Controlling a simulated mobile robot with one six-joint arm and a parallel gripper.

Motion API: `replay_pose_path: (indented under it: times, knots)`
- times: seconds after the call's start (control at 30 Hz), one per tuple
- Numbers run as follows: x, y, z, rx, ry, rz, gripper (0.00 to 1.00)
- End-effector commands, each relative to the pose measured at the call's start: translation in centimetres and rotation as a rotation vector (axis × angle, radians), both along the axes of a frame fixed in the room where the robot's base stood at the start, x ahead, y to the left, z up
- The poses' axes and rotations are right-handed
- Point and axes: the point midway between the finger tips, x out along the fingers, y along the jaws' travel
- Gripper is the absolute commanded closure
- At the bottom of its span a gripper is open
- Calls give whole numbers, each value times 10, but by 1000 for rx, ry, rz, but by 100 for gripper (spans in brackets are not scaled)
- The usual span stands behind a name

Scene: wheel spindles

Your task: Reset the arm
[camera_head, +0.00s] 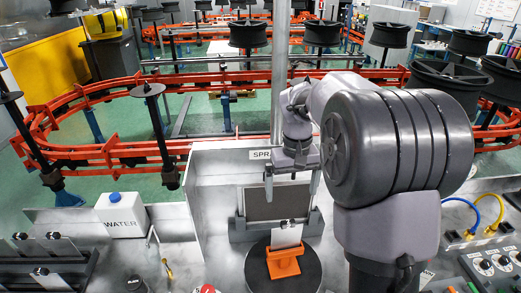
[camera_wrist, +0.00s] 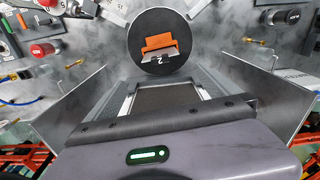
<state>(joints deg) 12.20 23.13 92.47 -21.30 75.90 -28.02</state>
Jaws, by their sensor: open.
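An orange holder (camera_head: 283,262) with a metal plate (camera_head: 288,236) stands on a black round disc (camera_head: 257,272), in front of and below the gripper. The wrist view shows the orange holder (camera_wrist: 158,42) and the plate marked 2 (camera_wrist: 160,56), apart from the fingers.
Metal walls of the spray booth (camera_head: 212,200) surround the gripper. A white water container (camera_head: 122,215) stands left. More plates in dark racks (camera_head: 50,262) sit at lower left. Blue and yellow hoses (camera_head: 490,215) are at right. An orange rail with black wheels runs behind.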

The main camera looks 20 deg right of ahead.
Motion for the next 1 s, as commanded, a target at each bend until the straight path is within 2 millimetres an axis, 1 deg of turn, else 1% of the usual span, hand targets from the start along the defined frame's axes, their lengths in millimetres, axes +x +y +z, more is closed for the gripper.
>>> replay_pose_path:
  times: [0.07, 0.13, 0.17, 0.2, 0.27, 0.3, 0.37, 0.4, 0.5, 0.57, 0.63, 1.0]
  knots:
    - [-5, 6, -2, 2, -18, -5, 0]
    - [-24, 23, -8, 11, -71, -28, 0]
    - [-38, 34, -13, 20, -103, -42, 0]
    - [-60, 50, -22, 36, -152, -67, 0]
    - [-97, 75, -39, 66, -231, -107, 0]
    - [-122, 89, -53, 91, -280, -135, 0]
    - [-156, 106, -77, 129, -346, -174, 0]
    - [-177, 116, -93, 154, -382, -198, 0]
    - [-213, 131, -126, 208, -450, -246, 0]
    - [-225, 136, -138, 231, -472, -264, 0]
    - [-231, 138, -142, 244, -486, -275, 0]
    - [-233, 138, -138, 246, -488, -278, 0]
